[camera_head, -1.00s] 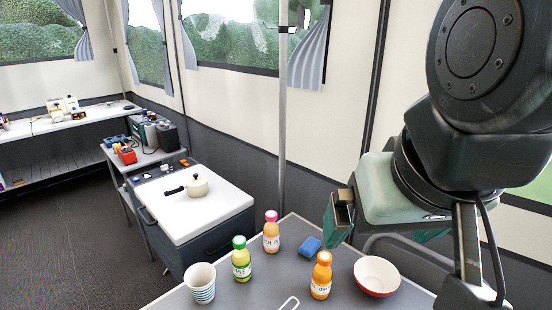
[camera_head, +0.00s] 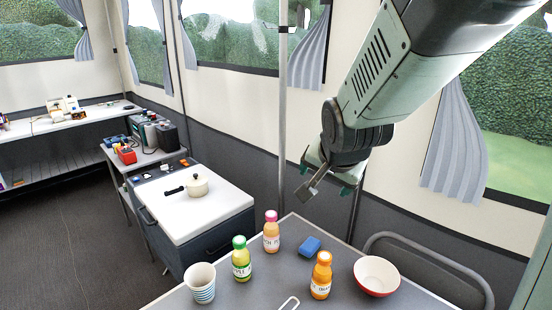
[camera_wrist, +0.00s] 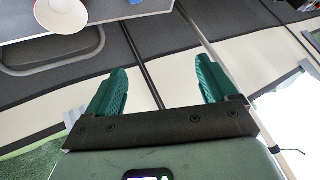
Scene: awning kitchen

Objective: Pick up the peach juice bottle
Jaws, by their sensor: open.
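The peach juice bottle appears to be the pink-capped bottle (camera_head: 271,236) with pale orange juice. It stands upright near the back edge of the grey table (camera_head: 262,284) in the head view; its label is only partly readable. My gripper (camera_head: 326,180) is open and empty, above and to the right of this bottle, beyond the table's back edge. In the wrist view, the two green fingers of my gripper (camera_wrist: 161,85) are spread with nothing between them. The bottle does not show in the wrist view.
A chair back (camera_head: 425,245) stands at right. A thin pole (camera_head: 282,130) rises behind.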

